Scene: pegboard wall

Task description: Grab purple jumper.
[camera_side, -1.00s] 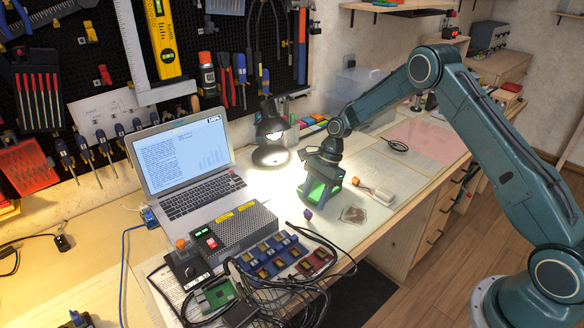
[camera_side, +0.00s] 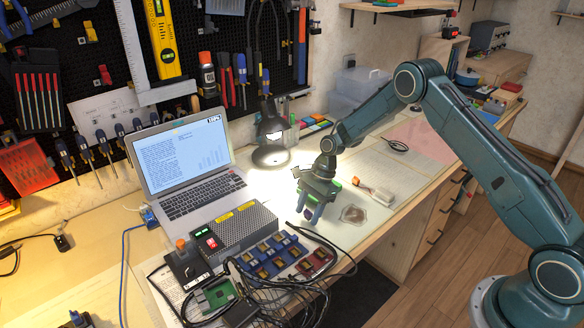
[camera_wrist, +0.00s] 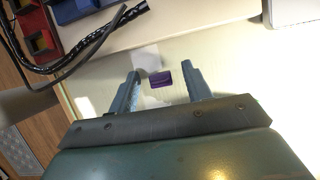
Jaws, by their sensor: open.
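The purple jumper (camera_wrist: 161,79) is a small purple block on the pale bench top. In the wrist view it lies between the tips of my two fingers, with a gap on each side. My gripper (camera_wrist: 165,80) is open and empty. In the side view my gripper (camera_side: 312,213) points down over the bench, just in front of the laptop. There the jumper is mostly hidden behind the fingers, with a little purple (camera_side: 307,209) showing. I cannot tell how high the fingertips are above the bench.
A grey power box (camera_side: 240,228), blue and red modules (camera_side: 275,252) and black cables (camera_side: 325,240) stand left of and in front of my gripper. A brush (camera_side: 375,192) and a small clear bag (camera_side: 354,214) lie to the right. A lamp (camera_side: 270,135) and the laptop (camera_side: 185,165) are behind.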

